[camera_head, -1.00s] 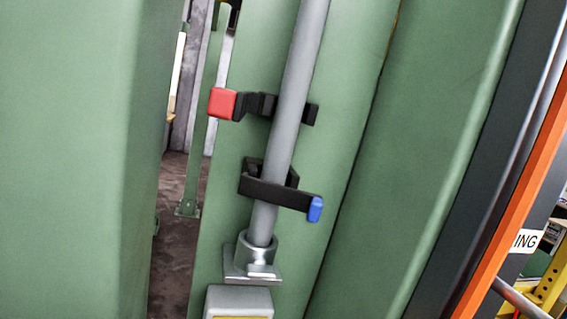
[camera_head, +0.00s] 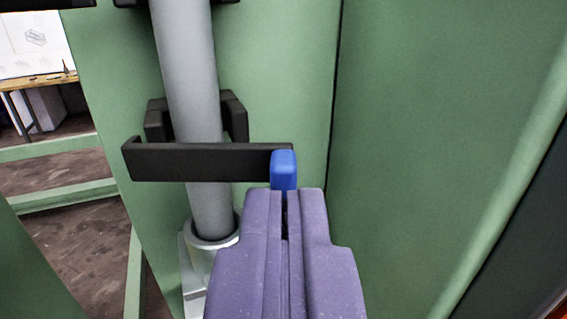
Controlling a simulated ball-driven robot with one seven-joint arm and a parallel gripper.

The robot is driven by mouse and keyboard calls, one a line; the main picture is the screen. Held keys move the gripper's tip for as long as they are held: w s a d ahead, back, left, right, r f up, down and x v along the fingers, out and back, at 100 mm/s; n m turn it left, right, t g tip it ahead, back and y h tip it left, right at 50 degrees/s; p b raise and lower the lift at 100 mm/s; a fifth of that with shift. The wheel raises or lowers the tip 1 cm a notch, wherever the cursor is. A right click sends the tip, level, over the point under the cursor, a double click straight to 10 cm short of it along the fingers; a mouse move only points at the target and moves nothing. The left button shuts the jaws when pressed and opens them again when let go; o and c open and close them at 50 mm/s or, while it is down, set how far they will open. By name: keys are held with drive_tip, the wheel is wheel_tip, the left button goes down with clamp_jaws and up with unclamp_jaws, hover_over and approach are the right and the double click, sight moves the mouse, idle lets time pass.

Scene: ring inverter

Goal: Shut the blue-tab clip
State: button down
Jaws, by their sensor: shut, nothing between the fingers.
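The blue-tab clip has a black bar (camera_head: 160,161) that runs across the front of the grey pipe. Its blue tab (camera_head: 284,168) is at the bar's right end. The clip's black bracket (camera_head: 237,116) sits behind and beside the pipe, a little above the bar in the picture; I cannot tell whether the bar is latched to it. My purple gripper (camera_head: 285,196) comes up from below with its fingers together and empty. Its tips are right at the lower edge of the blue tab and hide that edge; I cannot tell whether they touch.
The grey vertical pipe (camera_head: 189,70) stands in a metal foot (camera_head: 211,242), partly hidden by my gripper. Another black clip (camera_head: 205,3) is cut off at the top. A green panel (camera_head: 430,110) rises at the right. A gap with a brown floor (camera_head: 60,180) opens at the left.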

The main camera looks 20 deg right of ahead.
drive_tip(key=shift+w+d, duration=0.1)
drive_tip(key=shift+w, duration=0.2)
drive_tip(key=w+d, duration=0.2)
drive_tip(key=shift+w+d+r, duration=0.1)
drive_tip(key=shift+w+d, duration=0.1)
drive_tip(key=shift+d, duration=0.15)
idle(0.4)
